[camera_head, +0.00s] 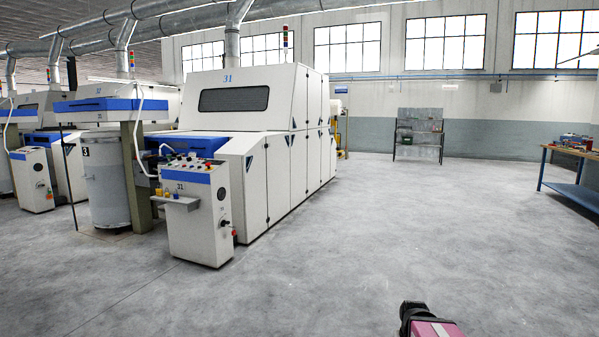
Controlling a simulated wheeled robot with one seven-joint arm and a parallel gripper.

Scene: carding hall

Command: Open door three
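The white carding machine numbered 31 (234,130) stands left of the middle. Its long right side carries several tall door panels in a row, running away from me. The nearest panel (256,195) has a dark blue triangle near its top, and a second panel (279,180) follows it. A third panel (299,165) lies farther along. All these panels look shut. I cannot read any door number on them, so which is door three cannot be told. A pink and black part of my arm shows at the bottom edge, far from the machine; no gripper fingers show.
A control cabinet (198,225) stands before the machine's front corner. A grey can (107,190) marked 3 is left of it. A blue workbench (570,190) stands at the right, a shelf rack (419,135) at the back. The grey floor (400,220) right of the machine is clear.

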